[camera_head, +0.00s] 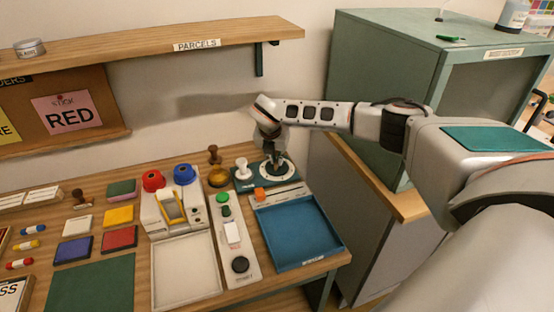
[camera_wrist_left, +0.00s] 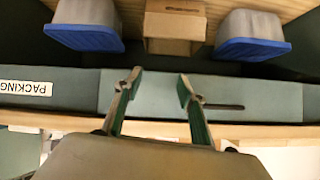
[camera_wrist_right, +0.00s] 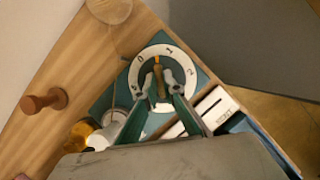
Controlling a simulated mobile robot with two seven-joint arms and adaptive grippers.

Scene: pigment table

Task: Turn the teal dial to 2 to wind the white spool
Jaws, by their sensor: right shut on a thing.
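The teal dial (camera_wrist_right: 153,108) has a white ring marked with 0, 1 and 2, on a teal base. In the head view the dial (camera_head: 283,171) sits at the table's back right corner. My right gripper (camera_wrist_right: 161,85) is shut on the dial's knob (camera_wrist_right: 158,74), fingers on both sides. A small orange mark at the knob's top lies between 0 and 1. A white spool-like piece (camera_head: 242,170) stands left of the dial, partly seen in the right wrist view. My left gripper (camera_wrist_left: 158,82) is open and empty in the left wrist view.
A blue tray (camera_head: 342,253) and a white panel with buttons (camera_head: 252,277) lie in front of the dial. A green cabinet (camera_head: 385,62) rises to the right. Blue-rimmed bins (camera_wrist_left: 84,38) lie before my left gripper.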

